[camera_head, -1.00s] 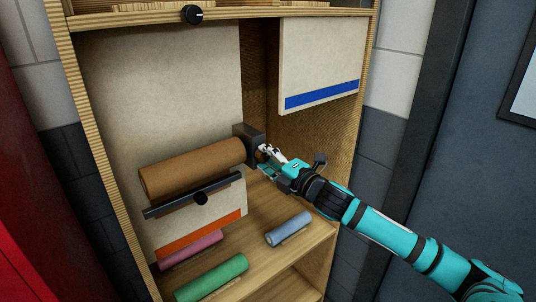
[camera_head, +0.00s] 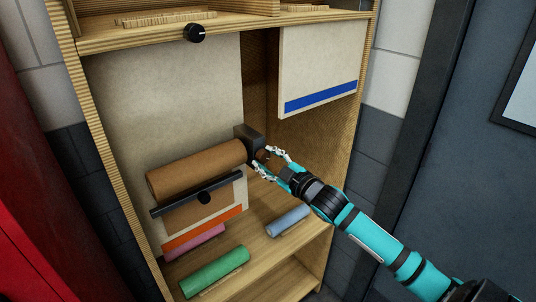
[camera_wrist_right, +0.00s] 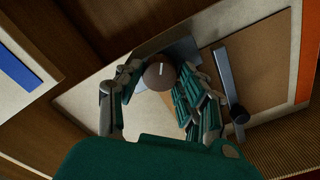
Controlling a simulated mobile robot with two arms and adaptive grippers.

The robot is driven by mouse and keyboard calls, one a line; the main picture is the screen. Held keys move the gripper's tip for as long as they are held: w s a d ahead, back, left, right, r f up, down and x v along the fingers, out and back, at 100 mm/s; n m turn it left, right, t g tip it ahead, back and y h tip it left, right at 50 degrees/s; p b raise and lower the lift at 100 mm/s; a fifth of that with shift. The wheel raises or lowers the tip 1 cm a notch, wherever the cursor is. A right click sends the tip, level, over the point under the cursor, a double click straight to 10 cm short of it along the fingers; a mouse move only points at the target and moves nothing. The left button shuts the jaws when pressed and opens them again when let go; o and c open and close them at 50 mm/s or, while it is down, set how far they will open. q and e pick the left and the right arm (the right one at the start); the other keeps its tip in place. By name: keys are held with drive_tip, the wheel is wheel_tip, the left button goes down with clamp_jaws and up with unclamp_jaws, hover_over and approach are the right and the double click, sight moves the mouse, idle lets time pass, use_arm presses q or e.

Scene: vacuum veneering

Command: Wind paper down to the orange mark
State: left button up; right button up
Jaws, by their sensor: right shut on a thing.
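A brown paper roll (camera_head: 197,168) is mounted across the back board, its right end at a dark bracket (camera_head: 249,142). A black bar (camera_head: 180,200) with a round knob lies below the roll. Brown paper (camera_head: 186,218) shows below the bar, and also in the right wrist view (camera_wrist_right: 265,65). A beige band seems to separate its lower edge from the orange mark (camera_head: 203,229), which also shows in the wrist view (camera_wrist_right: 308,50). My right gripper (camera_head: 265,161) is shut on the round crank knob (camera_wrist_right: 160,74) at the roll's right end. My left gripper is not in view.
Pink (camera_head: 194,242), green (camera_head: 215,271) and blue (camera_head: 287,220) rolls lie on the shelf below. A panel with a blue stripe (camera_head: 322,97) hangs at the upper right, above my right gripper. A black knob (camera_head: 194,33) sits on the upper shelf edge.

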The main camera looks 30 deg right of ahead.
drive_tip(key=m+p, duration=0.2)
drive_tip(key=m, duration=0.1)
drive_tip(key=shift+m+p, duration=0.5)
drive_tip(key=shift+m, duration=0.9)
drive_tip(key=shift+f, duration=0.1)
drive_tip(key=o, duration=1.2)
drive_tip(key=shift+c, duration=0.2)
drive_tip(key=shift+s, duration=0.1)
drive_tip(key=s+d, duration=0.1)
drive_tip(key=s, duration=1)
drive_tip(key=shift+s, duration=0.4)
